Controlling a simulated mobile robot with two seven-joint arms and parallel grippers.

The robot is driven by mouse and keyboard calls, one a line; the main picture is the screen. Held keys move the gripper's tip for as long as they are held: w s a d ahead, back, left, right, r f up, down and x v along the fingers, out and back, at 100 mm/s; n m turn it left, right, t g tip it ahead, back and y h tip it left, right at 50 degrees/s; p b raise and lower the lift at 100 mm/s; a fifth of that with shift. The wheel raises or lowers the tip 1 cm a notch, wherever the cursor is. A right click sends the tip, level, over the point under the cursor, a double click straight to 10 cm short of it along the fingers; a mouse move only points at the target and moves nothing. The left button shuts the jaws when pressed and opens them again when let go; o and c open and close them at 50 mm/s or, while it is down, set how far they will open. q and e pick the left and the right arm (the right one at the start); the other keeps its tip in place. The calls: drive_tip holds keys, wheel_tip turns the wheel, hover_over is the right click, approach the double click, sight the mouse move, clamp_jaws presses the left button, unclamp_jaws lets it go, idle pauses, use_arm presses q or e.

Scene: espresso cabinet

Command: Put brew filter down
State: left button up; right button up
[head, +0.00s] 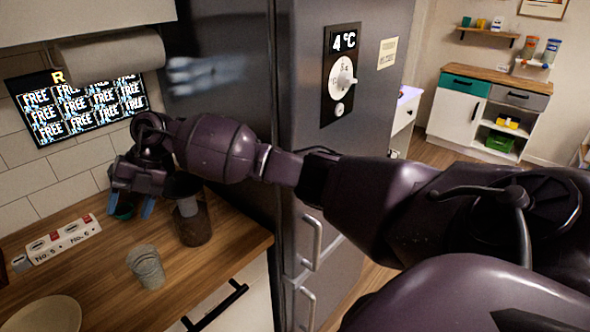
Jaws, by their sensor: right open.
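My right gripper (131,205) is at the end of the arm that crosses the view from the right. It hangs over the back of the wooden counter, with its blue-tipped fingers apart. A dark brown translucent vessel (194,227) stands on the counter just right of the fingers. A black piece (181,186) sits at its top, with a grey part below it inside the vessel; I cannot tell for sure if this is the brew filter. A small dark teal object (122,212) shows behind the fingers, partly hidden. My left gripper is out of view.
A ribbed clear glass (146,267) stands on the counter (217,262) in front of the vessel. A plate (42,316) is at the lower left and a power strip (63,240) lies near the wall. A tall grey fridge (330,150) borders the counter's right end.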

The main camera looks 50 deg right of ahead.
drive_tip(key=s+a+r+m+t+y, duration=0.1)
drive_tip(key=s+a+t+y, duration=0.1)
drive_tip(key=s+a+y, duration=0.35)
drive_tip(key=s+a+r+m+t+y, duration=0.1)
drive_tip(key=s+a+y, duration=0.2)
drive_tip(key=s+y, duration=0.55)
drive_tip(key=s+d+f+m+t+h, duration=0.3)
drive_tip(key=d+f+m+t+h, duration=1.3)
drive_tip(key=m, duration=0.7)
drive_tip(key=s+d+f+m+g+h, duration=0.2)
drive_tip(key=s+d+f+m+g, duration=0.1)
drive_tip(key=s+f, duration=0.5)
drive_tip(key=s+d+f+m+g+h, duration=0.3)
drive_tip(key=s+d+f+m+g, duration=0.1)
drive_tip(key=s+f, duration=0.4)
drive_tip(key=shift+f, duration=0.1)
